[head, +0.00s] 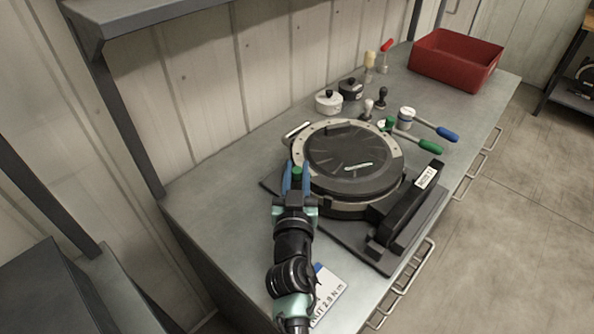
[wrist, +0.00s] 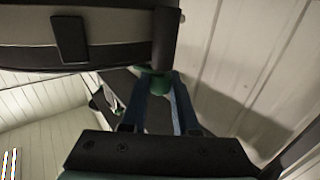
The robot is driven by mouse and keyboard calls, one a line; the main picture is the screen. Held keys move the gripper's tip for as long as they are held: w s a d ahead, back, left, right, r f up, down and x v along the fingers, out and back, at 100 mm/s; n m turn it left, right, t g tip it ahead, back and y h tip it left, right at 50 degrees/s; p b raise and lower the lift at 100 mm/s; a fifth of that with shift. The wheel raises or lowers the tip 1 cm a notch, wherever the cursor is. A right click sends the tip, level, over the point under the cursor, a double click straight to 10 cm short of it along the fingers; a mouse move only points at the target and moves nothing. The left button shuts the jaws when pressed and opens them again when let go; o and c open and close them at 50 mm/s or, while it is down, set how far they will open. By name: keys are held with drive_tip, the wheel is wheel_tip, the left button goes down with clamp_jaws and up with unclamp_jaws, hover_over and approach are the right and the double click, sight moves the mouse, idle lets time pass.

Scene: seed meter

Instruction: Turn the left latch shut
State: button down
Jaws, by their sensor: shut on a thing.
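The seed meter (head: 345,160), a round black-lidded housing with a pale ring, sits on a dark base plate on the bench. My gripper (head: 296,178) is at the housing's near-left side, its blue fingers on either side of a green knob (head: 297,171), which appears to be the left latch's grip. In the wrist view my gripper (wrist: 160,92) is shut on the green knob (wrist: 155,83), close beside the dark housing (wrist: 85,35). The fingers hide part of the knob, and the latch's angle cannot be told.
A black block with a white label (head: 427,175) stands right of the meter. Behind are small pots (head: 329,102), a green-handled tool (head: 430,145), a blue-handled tool (head: 447,134) and a red bin (head: 456,60). A white label plate (head: 327,294) lies by my arm. The bench's left end is clear.

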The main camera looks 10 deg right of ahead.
drive_tip(key=shift+r+y+p, duration=0.3)
drive_tip(key=shift+p, duration=0.85)
drive_tip(key=n+y+p, duration=0.1)
drive_tip(key=p, duration=0.1)
drive_tip(key=shift+w+p, duration=0.1)
drive_tip(key=shift+p, duration=0.25)
drive_tip(key=n+y+p, duration=0.1)
drive_tip(key=y+p, duration=0.1)
drive_tip(key=p, duration=0.4)
drive_tip(key=shift+t, duration=0.3)
drive_tip(key=shift+n+y+p, duration=0.4)
drive_tip(key=shift+p, duration=0.1)
drive_tip(key=shift+d+n+y+p, duration=0.1)
drive_tip(key=shift+n+y+p, duration=0.3)
drive_tip(key=shift+y+p, duration=0.25)
drive_tip(key=shift+f+n+y, duration=0.25)
drive_tip(key=shift+n+y, duration=0.25)
drive_tip(key=shift+y, duration=0.25)
